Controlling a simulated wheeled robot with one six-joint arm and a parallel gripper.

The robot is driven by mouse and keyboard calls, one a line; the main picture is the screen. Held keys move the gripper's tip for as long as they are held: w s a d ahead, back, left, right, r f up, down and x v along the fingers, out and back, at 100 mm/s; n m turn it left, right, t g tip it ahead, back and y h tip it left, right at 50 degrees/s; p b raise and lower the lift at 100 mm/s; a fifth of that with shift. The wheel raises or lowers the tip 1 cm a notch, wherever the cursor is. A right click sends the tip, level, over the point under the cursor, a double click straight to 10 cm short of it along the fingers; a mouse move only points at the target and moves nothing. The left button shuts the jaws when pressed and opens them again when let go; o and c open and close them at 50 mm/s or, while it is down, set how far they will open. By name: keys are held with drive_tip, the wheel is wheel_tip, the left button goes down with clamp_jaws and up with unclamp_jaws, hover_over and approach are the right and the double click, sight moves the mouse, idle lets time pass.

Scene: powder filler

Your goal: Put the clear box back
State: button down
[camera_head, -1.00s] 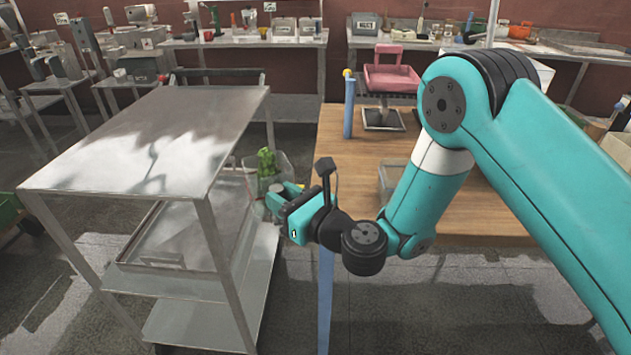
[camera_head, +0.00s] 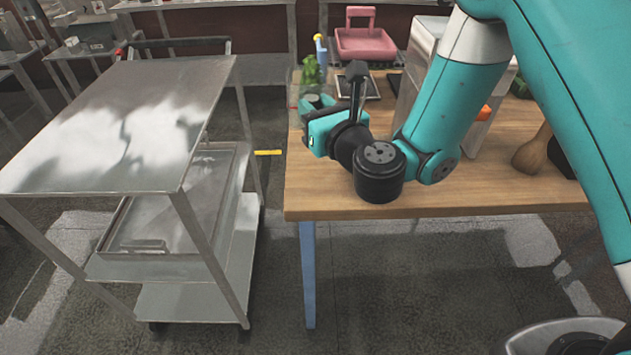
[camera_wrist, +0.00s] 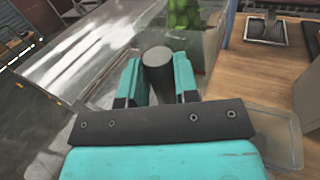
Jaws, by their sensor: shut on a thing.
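The clear box (camera_head: 294,112) is held at the left edge of the wooden table (camera_head: 450,205), with a green leafy thing (camera_head: 311,70) in or behind it. In the wrist view its see-through wall (camera_wrist: 211,42) stands beyond my fingers. My gripper (camera_head: 318,108) is shut on the box; in the wrist view its fingers (camera_wrist: 158,82) stand either side of a dark grey cylinder (camera_wrist: 157,58). I cannot tell whether that cylinder belongs to the box. Whether the box touches the table is hidden.
A metal cart (camera_head: 110,120) stands left, with a floor gap before the table. On the table are a pink-topped device (camera_head: 365,42), a white machine (camera_head: 425,45) and a wooden-handled tool (camera_head: 533,150). Another clear container (camera_wrist: 288,135) shows at right in the wrist view.

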wheel_tip(320, 180, down, 15)
drive_tip(key=b, duration=1)
drive_tip(key=shift+r, duration=0.1)
drive_tip(key=shift+f, duration=0.2)
drive_tip(key=c, duration=0.9)
unclamp_jaws()
drive_tip(key=shift+o, duration=0.2)
